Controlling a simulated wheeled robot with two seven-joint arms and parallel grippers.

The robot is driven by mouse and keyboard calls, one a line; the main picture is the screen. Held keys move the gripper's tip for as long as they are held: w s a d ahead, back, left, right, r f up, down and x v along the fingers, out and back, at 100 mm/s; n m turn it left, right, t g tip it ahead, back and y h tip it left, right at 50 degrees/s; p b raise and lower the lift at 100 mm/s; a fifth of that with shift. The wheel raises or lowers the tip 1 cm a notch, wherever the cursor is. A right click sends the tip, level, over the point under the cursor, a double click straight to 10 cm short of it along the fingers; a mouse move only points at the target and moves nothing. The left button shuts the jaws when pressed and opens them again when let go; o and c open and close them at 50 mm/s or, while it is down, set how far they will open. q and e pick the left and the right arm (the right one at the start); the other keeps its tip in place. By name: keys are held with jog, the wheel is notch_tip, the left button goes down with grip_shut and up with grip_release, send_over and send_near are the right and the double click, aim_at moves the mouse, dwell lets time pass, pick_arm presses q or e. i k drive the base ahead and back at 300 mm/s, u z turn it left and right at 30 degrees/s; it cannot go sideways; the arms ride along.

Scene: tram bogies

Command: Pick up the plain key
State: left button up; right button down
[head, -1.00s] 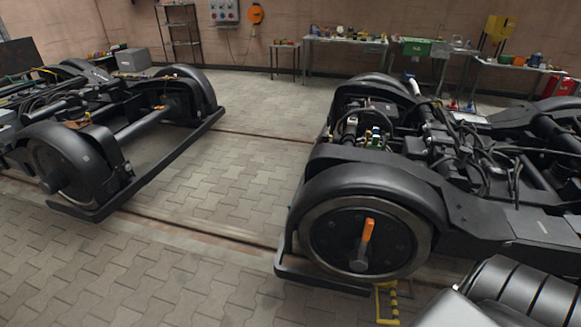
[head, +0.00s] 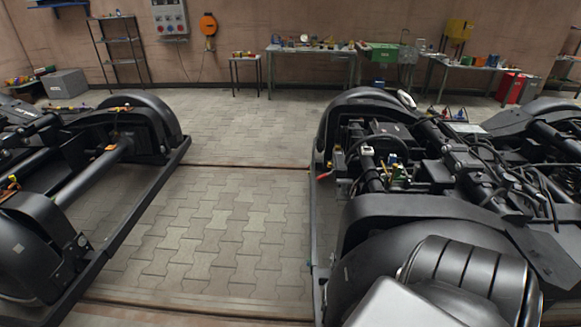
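I cannot make out the plain key in the head view; if it lies on one of the benches or bogies, it is too small to tell. A workbench (head: 313,50) with several small items stands against the back wall. A smaller table (head: 246,59) with small items stands to its left. Neither of my grippers shows; only a part of my own body is at the bottom right.
A black bogie (head: 365,215) fills the right side and another bogie (head: 105,150) the left. Between them the paved floor (head: 222,225) is clear, crossed by rails. A shelf rack (head: 121,52), a green box (head: 381,53) and a red canister (head: 510,88) stand at the back.

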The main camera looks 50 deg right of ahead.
aim_at(344, 183)
jog(key=i, duration=1.25)
jog(key=z, duration=2.2)
